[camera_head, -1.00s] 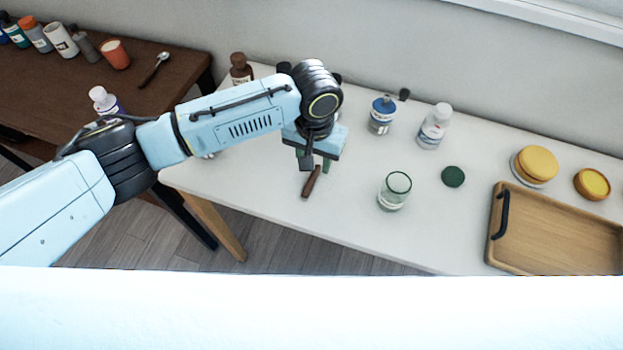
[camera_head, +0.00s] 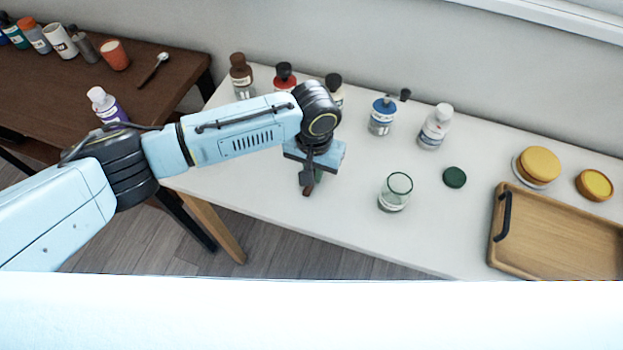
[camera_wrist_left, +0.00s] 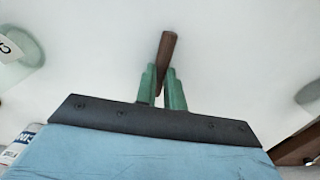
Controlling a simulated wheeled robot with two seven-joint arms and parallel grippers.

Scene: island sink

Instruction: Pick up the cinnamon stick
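The cinnamon stick (camera_head: 307,191) is a short dark brown rod at the front edge area of the white table, mostly hidden by my gripper in the head view. In the left wrist view the stick (camera_wrist_left: 167,47) lies between the two green fingers, its far end sticking out beyond the tips. My left gripper (camera_head: 317,178) points down over it, and in the wrist view the fingers (camera_wrist_left: 161,70) are drawn in close on its sides. I cannot tell whether the stick is clear of the table. My right gripper is not in view.
On the white table (camera_head: 340,225), an open glass jar (camera_head: 396,192) stands right of the gripper, with a dark green lid (camera_head: 454,177) beyond. Bottles (camera_head: 382,115) stand behind. A wooden tray (camera_head: 497,245) is at the right. A brown table (camera_head: 60,95) is at the left.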

